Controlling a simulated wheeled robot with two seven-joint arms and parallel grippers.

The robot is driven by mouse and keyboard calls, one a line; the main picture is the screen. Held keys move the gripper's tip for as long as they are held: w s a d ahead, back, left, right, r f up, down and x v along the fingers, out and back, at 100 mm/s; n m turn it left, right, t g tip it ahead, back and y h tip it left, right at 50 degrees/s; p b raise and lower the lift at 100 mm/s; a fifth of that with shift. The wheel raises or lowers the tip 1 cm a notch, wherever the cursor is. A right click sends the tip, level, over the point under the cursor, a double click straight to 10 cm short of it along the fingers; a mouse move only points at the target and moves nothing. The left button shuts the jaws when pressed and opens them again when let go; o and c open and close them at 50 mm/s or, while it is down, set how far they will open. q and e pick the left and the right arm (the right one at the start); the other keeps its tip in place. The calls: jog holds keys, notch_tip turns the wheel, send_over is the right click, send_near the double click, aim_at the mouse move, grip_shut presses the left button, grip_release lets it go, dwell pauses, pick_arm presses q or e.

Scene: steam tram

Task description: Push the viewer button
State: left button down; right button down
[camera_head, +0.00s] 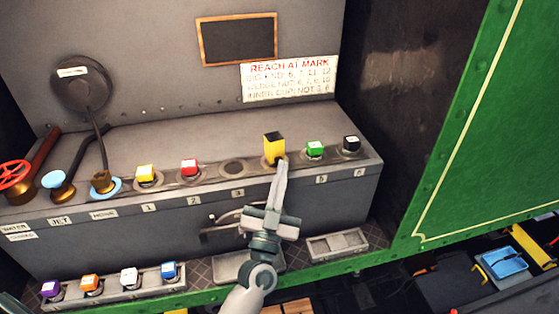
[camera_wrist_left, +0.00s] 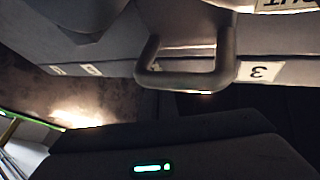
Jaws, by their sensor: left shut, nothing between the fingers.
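A console carries a row of coloured button-like blocks: yellow (camera_head: 146,173), red (camera_head: 189,167), a taller yellow one with a black top (camera_head: 274,149), green (camera_head: 315,149) and black (camera_head: 351,144). No label reading "viewer" is legible, so I cannot tell which is the viewer button. My left gripper (camera_head: 283,164) is shut and empty. Its tips are at the lower right of the tall yellow block; I cannot tell if they touch it. The gripper covers the label below that block. My right gripper is not in view.
Purple (camera_head: 50,289), orange (camera_head: 91,284), white (camera_head: 129,277) and blue (camera_head: 169,270) blocks stand on a lower front tray. A handle (camera_wrist_left: 185,82) sticks out near the label 3 (camera_wrist_left: 262,72) in the wrist view. Levers and a red wheel (camera_head: 14,174) stand at the left; a green panel (camera_head: 500,130) at the right.

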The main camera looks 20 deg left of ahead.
pick_arm(q)
jog(key=shift+s+d, duration=0.5)
jog(key=shift+s+d+p, duration=0.65)
jog(key=shift+s+d, duration=1.1)
jog(key=shift+s, duration=0.05)
